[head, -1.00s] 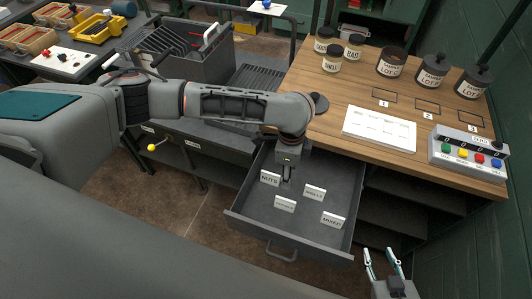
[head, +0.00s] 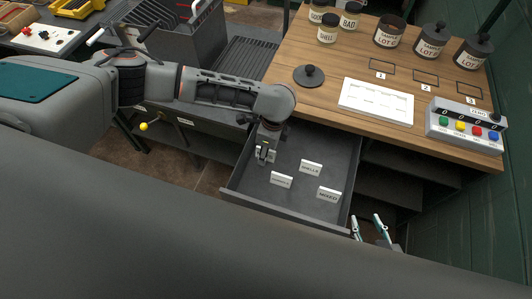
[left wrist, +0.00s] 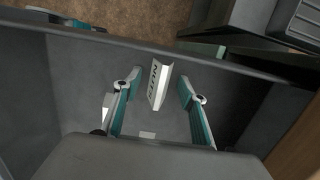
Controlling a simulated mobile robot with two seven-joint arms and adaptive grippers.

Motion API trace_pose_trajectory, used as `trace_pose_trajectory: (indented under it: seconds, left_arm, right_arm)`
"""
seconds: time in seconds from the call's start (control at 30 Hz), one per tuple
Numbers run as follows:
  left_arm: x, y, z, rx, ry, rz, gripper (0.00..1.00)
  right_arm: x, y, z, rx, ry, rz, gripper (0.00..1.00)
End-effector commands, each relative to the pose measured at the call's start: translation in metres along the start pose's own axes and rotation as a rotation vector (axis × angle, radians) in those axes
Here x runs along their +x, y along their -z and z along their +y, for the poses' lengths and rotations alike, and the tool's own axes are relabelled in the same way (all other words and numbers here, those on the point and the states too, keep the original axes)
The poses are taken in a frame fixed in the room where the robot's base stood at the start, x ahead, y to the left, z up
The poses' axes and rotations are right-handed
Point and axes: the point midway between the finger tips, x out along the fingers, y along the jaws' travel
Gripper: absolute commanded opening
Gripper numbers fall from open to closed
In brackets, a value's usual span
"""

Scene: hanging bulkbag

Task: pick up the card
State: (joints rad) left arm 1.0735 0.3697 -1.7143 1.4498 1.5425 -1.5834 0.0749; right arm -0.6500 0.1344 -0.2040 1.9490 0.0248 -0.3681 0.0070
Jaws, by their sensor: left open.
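A white card lettered NUTS (left wrist: 158,86) stands in the open drawer (head: 252,200). In the left wrist view it lies between the two spread fingers of my left gripper (left wrist: 161,80), with a gap on each side. In the head view my left gripper (head: 265,153) reaches down into the drawer's left part and mostly covers this card. Three other white cards stand in the drawer: SHELLS (head: 311,166), MIXED (head: 328,194) and one with lettering too small to read (head: 281,180). My right gripper (head: 367,222) is open and empty outside the drawer's front right corner.
The drawer's right part has free room around the cards.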

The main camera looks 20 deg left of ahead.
Motion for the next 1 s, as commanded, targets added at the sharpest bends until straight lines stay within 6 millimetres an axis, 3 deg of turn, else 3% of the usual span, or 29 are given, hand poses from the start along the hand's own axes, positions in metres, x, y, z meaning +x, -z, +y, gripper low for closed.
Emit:
trace_pose_trajectory:
  seconds: [0.17, 0.3, 0.77, 1.0]
  left_arm:
    - [0.0, 0.0, 0.0, 0.001, 0.0, 0.001, 0.41]
    - [0.0, 0.0, 0.0, 0.001, 0.0, 0.001, 0.09]
    - [-0.004, 0.0, -0.001, 0.0, 0.001, 0.001, 0.09]
    - [-0.032, -0.004, -0.001, 0.001, 0.003, 0.002, 0.09]
  right_arm:
    - [0.0, 0.001, -0.001, 0.0, 0.001, 0.001, 0.37]
    - [0.0, 0.001, -0.001, 0.0, 0.001, 0.002, 0.37]
    - [-0.001, 0.002, 0.0, -0.001, 0.0, 0.001, 0.37]
    - [-0.003, 0.003, 0.005, -0.003, -0.008, -0.005, 0.37]
